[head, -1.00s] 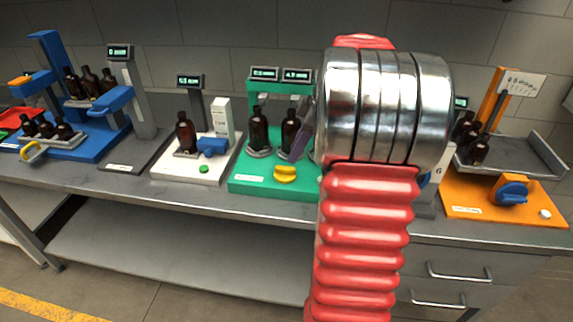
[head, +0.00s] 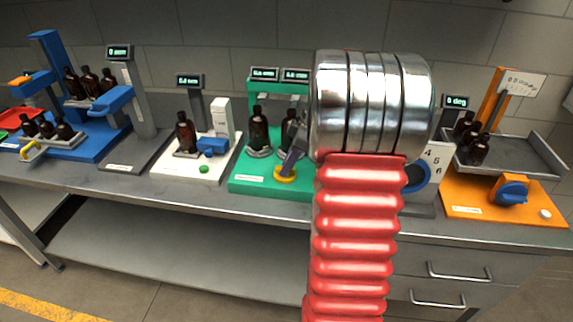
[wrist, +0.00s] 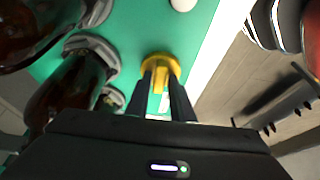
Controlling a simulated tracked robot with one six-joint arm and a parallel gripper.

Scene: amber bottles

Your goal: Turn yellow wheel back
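The yellow wheel (head: 285,174) lies at the front of the green station (head: 247,187). In the wrist view, the yellow wheel (wrist: 160,66) has a raised ridge across it. My gripper (wrist: 161,76) is right over the wheel, with its two dark fingers apart on either side of the ridge. A gap shows between the fingers; I cannot tell whether either touches the ridge. In the head view, my gripper (head: 287,168) reaches the wheel from above, partly covering it. Two amber bottles stand behind, the left bottle (head: 258,128) clear and the right bottle (head: 288,128) partly hidden.
Two small displays (head: 264,74) stand on the green station, too small to read surely. An orange station (head: 480,207) with a blue wheel is to the right. My red arm hides the bench between.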

